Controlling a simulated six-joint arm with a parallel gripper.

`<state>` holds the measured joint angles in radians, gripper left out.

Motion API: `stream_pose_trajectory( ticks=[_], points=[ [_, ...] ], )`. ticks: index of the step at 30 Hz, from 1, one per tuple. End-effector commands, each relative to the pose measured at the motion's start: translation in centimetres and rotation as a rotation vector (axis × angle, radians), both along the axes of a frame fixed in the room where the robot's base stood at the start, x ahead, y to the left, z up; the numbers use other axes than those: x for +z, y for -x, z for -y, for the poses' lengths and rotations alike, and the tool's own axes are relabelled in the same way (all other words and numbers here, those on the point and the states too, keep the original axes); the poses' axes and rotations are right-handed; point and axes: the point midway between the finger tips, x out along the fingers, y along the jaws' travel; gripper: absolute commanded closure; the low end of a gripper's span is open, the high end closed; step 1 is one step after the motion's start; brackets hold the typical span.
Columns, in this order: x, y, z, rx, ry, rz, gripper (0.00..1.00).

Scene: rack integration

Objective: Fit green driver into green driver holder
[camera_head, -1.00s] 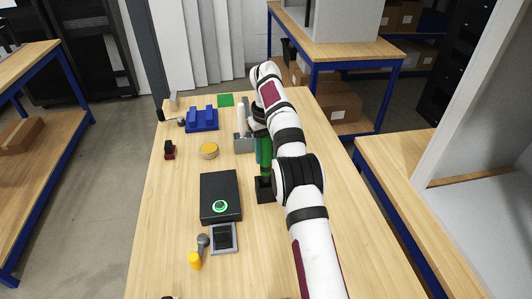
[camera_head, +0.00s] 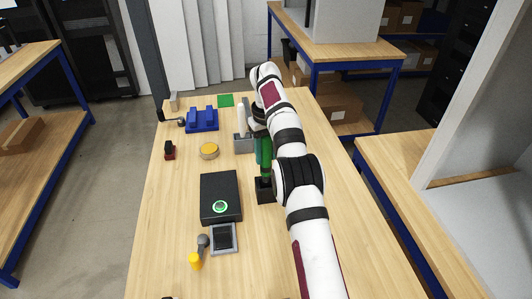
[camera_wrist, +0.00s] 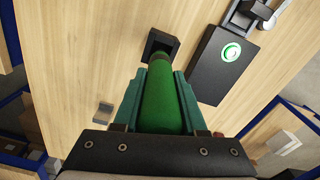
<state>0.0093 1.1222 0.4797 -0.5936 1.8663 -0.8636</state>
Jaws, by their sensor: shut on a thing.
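The green driver (camera_wrist: 162,105) is held between the two teal fingers of my gripper (camera_wrist: 161,76). In the head view the driver (camera_head: 266,171) stands about upright over the black square holder (camera_head: 265,196). In the wrist view the driver's dark far end meets the opening of the holder (camera_wrist: 160,34). I cannot tell how deep the tip is in it. In the head view my arm hides part of the gripper and the driver's right side.
A black box (camera_head: 221,190) with a lit green ring stands close left of the holder. A grey fixture (camera_head: 243,144) stands behind the holder. A blue block (camera_head: 202,119) and a yellow round piece (camera_head: 209,150) lie farther back left. The wooden table is clear in front of the holder.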

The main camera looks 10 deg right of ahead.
Motion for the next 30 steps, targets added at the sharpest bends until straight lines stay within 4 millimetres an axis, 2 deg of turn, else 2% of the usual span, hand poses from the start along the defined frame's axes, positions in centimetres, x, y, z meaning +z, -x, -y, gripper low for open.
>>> stream_pose_trajectory(
  ticks=[30],
  points=[
    [-2.5,0.0,0.0,0.000,0.000,0.000,1.00]
  ],
)
